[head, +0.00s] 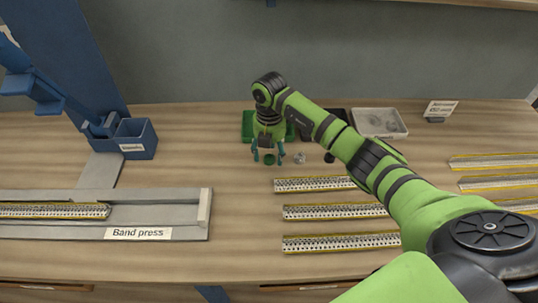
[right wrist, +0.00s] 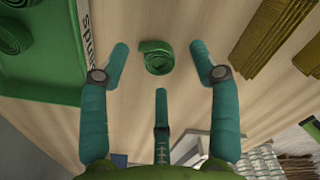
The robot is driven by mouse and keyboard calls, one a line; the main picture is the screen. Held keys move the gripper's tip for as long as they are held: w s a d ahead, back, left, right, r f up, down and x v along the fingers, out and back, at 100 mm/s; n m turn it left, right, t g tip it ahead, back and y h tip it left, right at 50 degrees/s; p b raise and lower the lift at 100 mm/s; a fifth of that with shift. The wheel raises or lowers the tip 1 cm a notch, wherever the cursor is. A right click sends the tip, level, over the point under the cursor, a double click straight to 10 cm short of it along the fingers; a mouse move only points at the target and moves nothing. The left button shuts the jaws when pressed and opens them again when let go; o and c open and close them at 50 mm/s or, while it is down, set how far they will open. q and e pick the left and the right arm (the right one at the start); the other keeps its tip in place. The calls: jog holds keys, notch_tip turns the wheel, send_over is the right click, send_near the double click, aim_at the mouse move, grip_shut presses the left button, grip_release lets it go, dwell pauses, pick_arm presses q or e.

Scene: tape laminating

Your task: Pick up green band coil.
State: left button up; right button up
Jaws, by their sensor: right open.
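A small green band coil (head: 269,160) lies on the wooden table in front of the green tray. My right gripper (head: 268,157) points down above the coil. In the right wrist view its teal fingers (right wrist: 160,65) are spread wide, with the coil between and beyond the tips, not touched by them. My left gripper is not in view.
A green tray (head: 247,125) with green coils stands just behind. A light tray (head: 379,122) is to the right, with a small sign (head: 439,109). Several metal strips (head: 335,212) lie in front. The band press (head: 120,215) and a blue box (head: 137,137) are left.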

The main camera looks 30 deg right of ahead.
jog(key=shift+a+f, duration=0.1)
jog(key=shift+f, duration=0.65)
jog(key=c, duration=0.8)
jog(key=shift+c, duration=0.2)
jog(key=shift+r, duration=0.1)
